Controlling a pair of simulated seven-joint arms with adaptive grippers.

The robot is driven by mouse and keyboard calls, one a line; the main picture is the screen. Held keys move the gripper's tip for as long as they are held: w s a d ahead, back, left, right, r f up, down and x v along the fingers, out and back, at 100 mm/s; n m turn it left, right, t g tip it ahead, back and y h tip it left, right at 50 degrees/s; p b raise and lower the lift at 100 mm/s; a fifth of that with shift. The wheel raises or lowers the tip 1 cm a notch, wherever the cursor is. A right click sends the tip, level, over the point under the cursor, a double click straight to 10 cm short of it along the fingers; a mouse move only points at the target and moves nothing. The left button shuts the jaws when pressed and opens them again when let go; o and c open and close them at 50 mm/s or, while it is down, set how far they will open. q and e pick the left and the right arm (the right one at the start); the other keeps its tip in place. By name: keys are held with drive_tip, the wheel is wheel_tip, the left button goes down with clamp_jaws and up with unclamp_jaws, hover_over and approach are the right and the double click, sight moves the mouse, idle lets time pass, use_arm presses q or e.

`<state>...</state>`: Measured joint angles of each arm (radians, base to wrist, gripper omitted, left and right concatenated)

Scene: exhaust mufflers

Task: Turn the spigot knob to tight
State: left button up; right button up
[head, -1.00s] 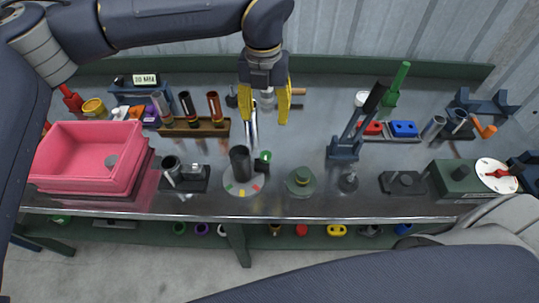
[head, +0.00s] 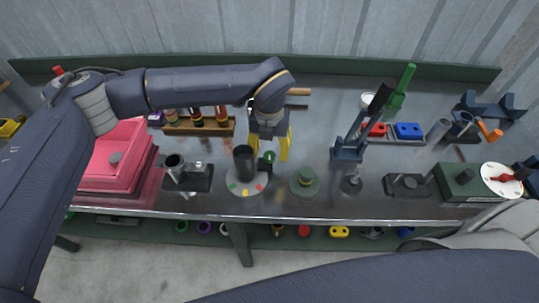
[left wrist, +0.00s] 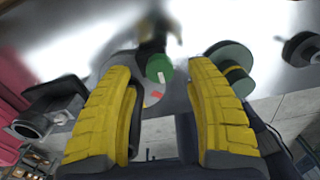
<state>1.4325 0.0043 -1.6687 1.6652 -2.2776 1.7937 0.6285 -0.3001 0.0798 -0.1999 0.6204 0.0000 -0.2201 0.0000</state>
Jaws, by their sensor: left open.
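The spigot is a black upright cylinder (head: 243,165) on a pale round dial base (head: 239,189) with red, yellow and green marks. Its green knob (head: 270,156) sticks out on the right side. In the left wrist view the green knob (left wrist: 159,68), with a white mark on its face, lies ahead between the fingers. My left gripper (head: 268,146) has yellow fingers, spread apart, pointing down by the knob. Whether a finger touches the knob cannot be told. The right gripper is not clearly seen.
A green stepped round piece (head: 305,183) stands close to the right of the spigot. A dark block with a cylinder (head: 188,176) stands to the left, beside the pink bin (head: 117,165). A blue lever stand (head: 348,150) is further right. The bench's front edge is close.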

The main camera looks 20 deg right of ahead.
use_arm(q)
drive_tip(key=shift+f, duration=1.3)
drive_tip(key=shift+c, duration=0.5)
clamp_jaws()
